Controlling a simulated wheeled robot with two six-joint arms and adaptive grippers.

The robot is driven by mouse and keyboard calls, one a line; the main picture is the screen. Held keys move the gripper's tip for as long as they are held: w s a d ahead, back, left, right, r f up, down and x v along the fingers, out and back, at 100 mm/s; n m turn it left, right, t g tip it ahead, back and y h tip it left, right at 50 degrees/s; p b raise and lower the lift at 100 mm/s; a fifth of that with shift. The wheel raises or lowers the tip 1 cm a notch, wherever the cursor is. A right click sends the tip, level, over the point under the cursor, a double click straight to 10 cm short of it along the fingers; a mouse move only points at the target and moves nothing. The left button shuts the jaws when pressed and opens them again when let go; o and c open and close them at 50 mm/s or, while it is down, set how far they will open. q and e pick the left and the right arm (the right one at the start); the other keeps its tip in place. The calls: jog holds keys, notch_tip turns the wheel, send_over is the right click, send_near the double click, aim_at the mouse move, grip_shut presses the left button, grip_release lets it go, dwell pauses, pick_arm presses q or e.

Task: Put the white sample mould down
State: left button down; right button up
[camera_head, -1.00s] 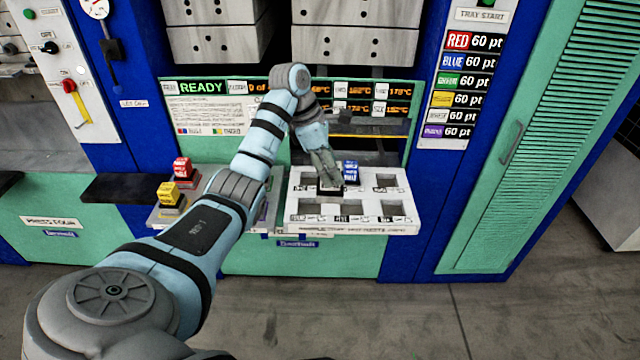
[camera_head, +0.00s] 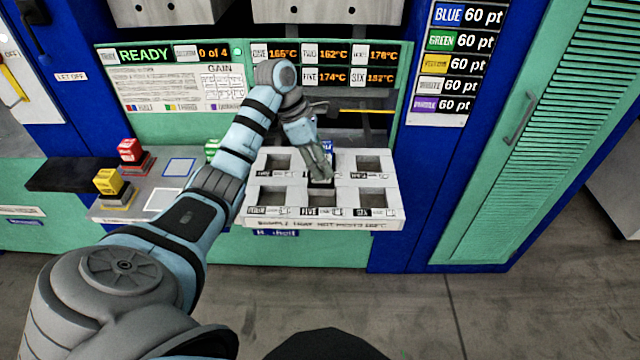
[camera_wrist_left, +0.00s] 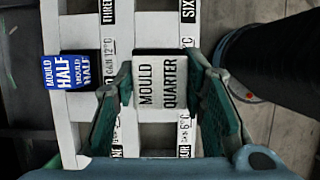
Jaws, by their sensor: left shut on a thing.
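My left gripper (camera_head: 321,177) is shut on the white mould (camera_wrist_left: 161,82), whose pale top reads MOULD QUARTER in the left wrist view. The fingers stand on two opposite sides of it. It is over the front middle part of the white rack (camera_head: 392,207), at the compartment marked FIVE; I cannot tell whether its base touches the rack. In the head view the gripper hides most of the mould. A blue mould (camera_wrist_left: 68,72) marked HALF sits in the back middle compartment; it also shows behind the gripper in the head view (camera_head: 327,147). My right gripper is not in view.
The other rack compartments look empty. On a grey shelf (camera_head: 128,203) at left stand a red mould (camera_head: 130,150) and a yellow mould (camera_head: 108,181), beside blue and white outlined squares. A green mould (camera_head: 211,148) is partly behind my arm. The READY panel (camera_head: 145,55) stands behind.

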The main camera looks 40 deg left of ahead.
pick_arm(q)
jog(key=f, duration=0.6)
jog(key=shift+w, duration=0.4)
jog(key=shift+f, duration=0.3)
jog(key=c, duration=1)
grip_release()
jog(key=shift+s+r, duration=0.1)
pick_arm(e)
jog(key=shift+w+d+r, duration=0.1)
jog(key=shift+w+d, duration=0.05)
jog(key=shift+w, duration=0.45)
pick_arm(q)
jog(key=shift+r, duration=0.2)
jog(key=v, duration=1.1)
jog(key=shift+r, duration=0.4)
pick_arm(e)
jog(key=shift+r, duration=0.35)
